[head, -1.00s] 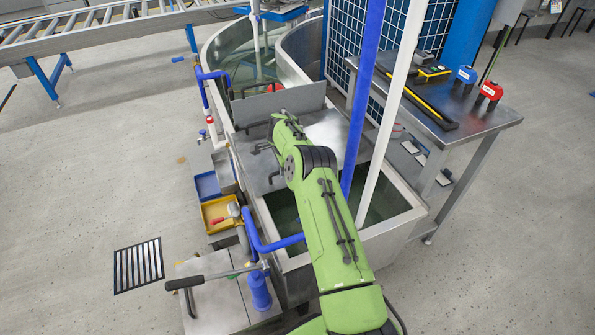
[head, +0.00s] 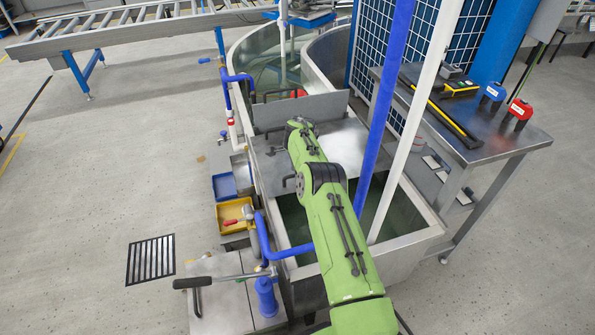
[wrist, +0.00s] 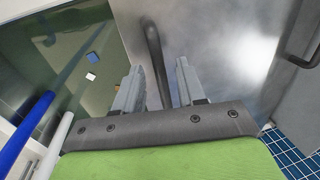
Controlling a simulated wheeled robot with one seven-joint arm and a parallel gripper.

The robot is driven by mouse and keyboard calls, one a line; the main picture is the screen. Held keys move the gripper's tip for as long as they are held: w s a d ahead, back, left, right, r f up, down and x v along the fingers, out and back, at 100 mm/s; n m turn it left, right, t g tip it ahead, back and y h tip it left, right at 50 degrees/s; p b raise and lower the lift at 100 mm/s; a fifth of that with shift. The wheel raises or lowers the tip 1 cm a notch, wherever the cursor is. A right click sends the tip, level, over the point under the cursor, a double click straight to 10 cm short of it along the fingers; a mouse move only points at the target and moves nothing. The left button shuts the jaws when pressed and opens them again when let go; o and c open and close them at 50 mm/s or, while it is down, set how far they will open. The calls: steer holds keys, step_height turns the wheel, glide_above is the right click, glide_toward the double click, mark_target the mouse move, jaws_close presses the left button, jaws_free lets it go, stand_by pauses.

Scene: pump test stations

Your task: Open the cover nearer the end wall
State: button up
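A flat metal cover (head: 345,140) lies over part of the steel tank in the head view; it fills the middle of the wrist view (wrist: 215,45). It has a dark bar handle (wrist: 154,60). My gripper (wrist: 158,82) is open, its two fingers apart on either side of this handle, with gaps showing. A second dark handle (wrist: 304,40) is at the right edge of the wrist view, on a lighter panel. In the head view a metal plate (head: 300,110) stands upright behind the flat cover. My arm hides the gripper fingers there.
Open water (head: 295,222) lies on the near side of the cover. A blue pole (head: 385,105) and a white pole (head: 420,105) rise close right of my arm. A steel table (head: 490,150) with tools stands right.

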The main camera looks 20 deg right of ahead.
steer(key=s+r+p, duration=0.3)
steer(key=r+p, duration=0.1)
steer(key=r, duration=1.1)
steer(key=shift+a+r, duration=0.2)
steer(key=s+a+r+n+t+p, duration=0.1)
steer(key=s+a+r+n+p, duration=0.2)
steer(key=r, duration=0.5)
steer(key=s+a+r+n+h, duration=0.1)
steer(key=s+a+r+n, duration=0.2)
steer(key=s+r, duration=0.4)
steer(key=s+a+r+n+t+p, duration=0.1)
steer(key=s+a+r+n+p, duration=0.15)
steer(key=r, duration=0.65)
steer(key=s+a+r+n+p, duration=0.1)
steer(key=s+a+r+n, duration=0.15)
steer(key=s, duration=0.55)
steer(key=s+a+r+n+p, duration=0.1)
steer(key=s+r+n, duration=0.25)
steer(key=s, duration=0.35)
steer(key=s+a+f+n+p, duration=0.1)
steer(key=s+n, duration=0.1)
steer(key=s, duration=0.4)
steer(key=s+a+f+n+t+y+p, duration=0.1)
steer(key=s+f+n, duration=0.1)
steer(key=s, duration=0.4)
steer(key=shift+s+f+n, duration=0.15)
steer(key=shift+s+n, duration=0.2)
